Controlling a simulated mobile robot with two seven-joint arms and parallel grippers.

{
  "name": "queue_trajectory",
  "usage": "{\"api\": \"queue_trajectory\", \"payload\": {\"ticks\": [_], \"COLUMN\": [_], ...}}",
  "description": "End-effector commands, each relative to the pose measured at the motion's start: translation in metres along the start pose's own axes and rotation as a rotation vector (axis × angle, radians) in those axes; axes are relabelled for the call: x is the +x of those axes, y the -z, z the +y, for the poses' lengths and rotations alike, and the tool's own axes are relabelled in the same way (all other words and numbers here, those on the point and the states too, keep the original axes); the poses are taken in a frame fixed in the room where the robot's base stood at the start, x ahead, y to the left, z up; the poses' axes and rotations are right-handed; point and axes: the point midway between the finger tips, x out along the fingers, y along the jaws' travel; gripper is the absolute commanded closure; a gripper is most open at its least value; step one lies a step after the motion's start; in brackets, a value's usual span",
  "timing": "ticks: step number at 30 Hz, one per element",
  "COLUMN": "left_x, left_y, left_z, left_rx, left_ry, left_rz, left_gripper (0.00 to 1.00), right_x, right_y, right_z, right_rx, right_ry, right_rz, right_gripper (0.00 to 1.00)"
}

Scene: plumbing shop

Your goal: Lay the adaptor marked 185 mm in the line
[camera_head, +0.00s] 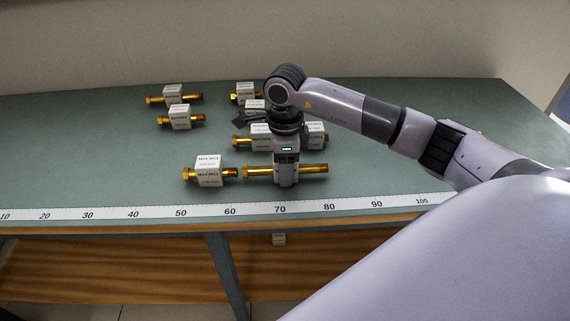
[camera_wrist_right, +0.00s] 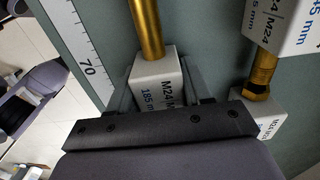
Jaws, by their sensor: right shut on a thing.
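The adaptor marked 185 mm is a pale block (camera_wrist_right: 155,68) on a long brass tube, its label readable in the right wrist view. My right gripper (camera_wrist_right: 160,100) is shut on this block from above. In the head view the brass tube (camera_head: 315,169) sticks out on both sides of my right gripper (camera_head: 286,184), low at the table's front, parallel to the ruler. Another adaptor (camera_head: 209,168) lies in the same row to its left; their ends are close, and I cannot tell whether they touch. My left gripper is not in view.
A white ruler strip (camera_head: 133,213) runs along the front edge of the green table (camera_head: 430,125). Several other adaptors lie behind, such as one at the back left (camera_head: 180,117) and one behind my gripper (camera_head: 317,133). The table's right side is clear of adaptors.

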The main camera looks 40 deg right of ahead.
Motion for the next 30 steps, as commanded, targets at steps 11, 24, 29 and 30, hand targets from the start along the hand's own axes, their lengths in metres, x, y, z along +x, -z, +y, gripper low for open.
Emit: {"api": "queue_trajectory", "payload": {"ticks": [11, 24, 29, 30], "left_x": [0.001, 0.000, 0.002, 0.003], "left_y": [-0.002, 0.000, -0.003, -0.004], "left_z": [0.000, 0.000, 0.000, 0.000], "left_rx": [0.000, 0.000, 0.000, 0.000], "left_ry": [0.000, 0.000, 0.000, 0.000], "left_rz": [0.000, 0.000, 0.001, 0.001], "left_gripper": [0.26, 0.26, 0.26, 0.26], "right_x": [0.002, -0.006, -0.034, -0.043], "right_y": [0.000, -0.001, -0.001, -0.001], "right_z": [0.000, -0.001, -0.002, -0.001], "right_rx": [0.000, 0.000, 0.001, 0.000], "right_ry": [0.001, 0.003, 0.007, 0.006], "right_rz": [-0.001, -0.002, -0.004, -0.004], "right_gripper": [0.31, 0.25, 0.25, 0.25]}}
